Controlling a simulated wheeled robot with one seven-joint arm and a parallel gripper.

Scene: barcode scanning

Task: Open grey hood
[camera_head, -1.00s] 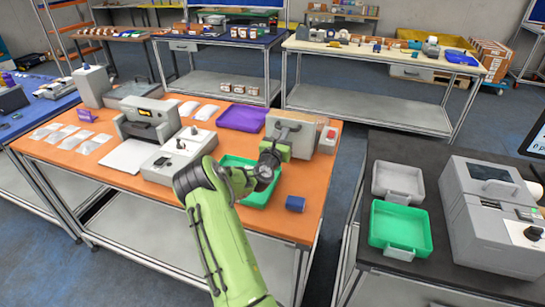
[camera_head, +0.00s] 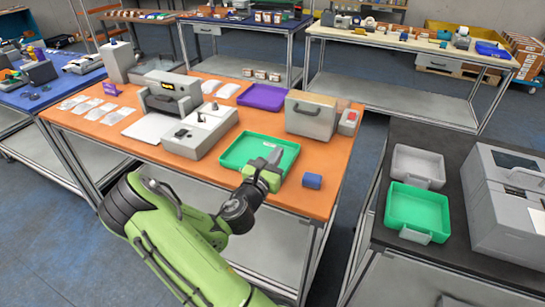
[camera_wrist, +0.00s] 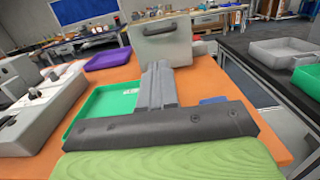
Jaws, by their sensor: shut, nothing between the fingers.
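A grey box-shaped hood (camera_head: 311,118) with a dark handle on its front face stands at the back right of the orange table. It also shows ahead in the wrist view (camera_wrist: 161,48), with its front panel upright. My gripper (camera_head: 274,156) is over the green tray on the orange table, in front of the hood and apart from it. In the wrist view, the fingers of my gripper (camera_wrist: 156,70) are together with nothing between them and point toward the hood. The fingers cover the hood's lower middle in that view.
A dark table (camera_head: 388,160) with trays and a grey machine (camera_head: 505,205) stands right, across a gap.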

